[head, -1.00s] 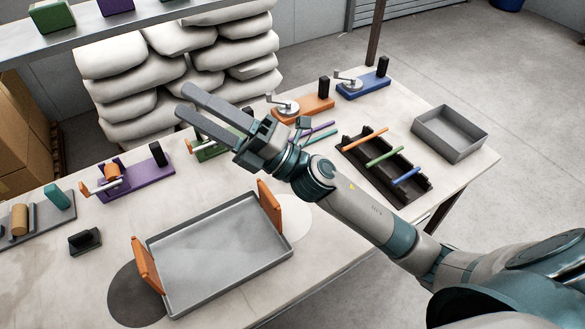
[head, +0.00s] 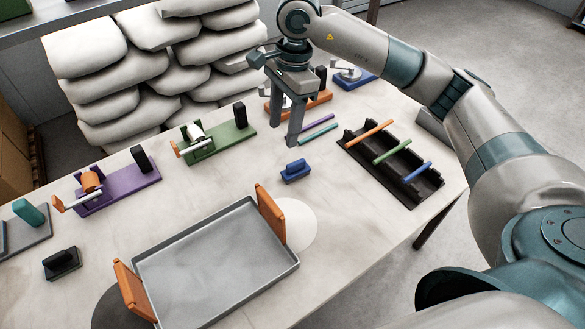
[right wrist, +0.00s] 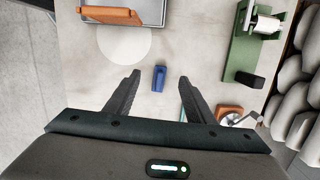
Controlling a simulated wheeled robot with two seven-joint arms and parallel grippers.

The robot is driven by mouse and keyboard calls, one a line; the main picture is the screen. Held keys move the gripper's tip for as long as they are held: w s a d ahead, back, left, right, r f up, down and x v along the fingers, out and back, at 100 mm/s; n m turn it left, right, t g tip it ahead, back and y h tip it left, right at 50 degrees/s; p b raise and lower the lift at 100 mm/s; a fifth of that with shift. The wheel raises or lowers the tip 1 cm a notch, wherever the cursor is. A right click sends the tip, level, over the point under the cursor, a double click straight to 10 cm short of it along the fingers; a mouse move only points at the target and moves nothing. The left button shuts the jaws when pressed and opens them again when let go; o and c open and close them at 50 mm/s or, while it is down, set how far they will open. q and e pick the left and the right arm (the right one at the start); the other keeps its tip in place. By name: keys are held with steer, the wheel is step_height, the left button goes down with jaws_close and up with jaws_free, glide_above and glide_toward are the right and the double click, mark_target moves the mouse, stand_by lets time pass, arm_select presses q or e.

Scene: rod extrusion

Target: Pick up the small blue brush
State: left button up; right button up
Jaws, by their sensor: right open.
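A small blue brush (head: 295,171) lies on the table, between the tray's right orange handle and the rods. It also shows in the right wrist view (right wrist: 159,78), ahead of the fingertips and between their lines. My right gripper (head: 283,134) points down, open and empty, above the table just behind the brush. In the right wrist view its two fingers (right wrist: 160,76) are spread wide, with the brush in the gap between them as seen from there. The gripper does not touch the brush. My left gripper is not in view.
A grey tray (head: 215,262) with orange handles stands in front. A black rack (head: 420,190) with coloured rods is to the right. Purple and teal rods (head: 318,133) lie near the gripper. Green (head: 230,138), purple (head: 128,190) and orange (head: 318,102) stations line the back. A black brush (head: 62,262) lies left.

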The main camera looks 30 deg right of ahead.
steer(key=r+h, duration=0.1)
steer(key=h, duration=0.1)
glide_above(296, 162)
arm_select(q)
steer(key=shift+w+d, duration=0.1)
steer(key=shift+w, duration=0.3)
arm_select(e)
steer(key=shift+d+r, duration=0.15)
steer(key=shift+d, duration=0.2)
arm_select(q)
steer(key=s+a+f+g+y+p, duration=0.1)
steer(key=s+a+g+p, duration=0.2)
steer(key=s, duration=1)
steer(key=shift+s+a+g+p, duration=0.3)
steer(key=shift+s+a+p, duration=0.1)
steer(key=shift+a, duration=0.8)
arm_select(e)
step_height(296, 162, down, 12)
steer(key=shift+a+f, duration=0.1)
steer(key=shift+f, duration=0.05)
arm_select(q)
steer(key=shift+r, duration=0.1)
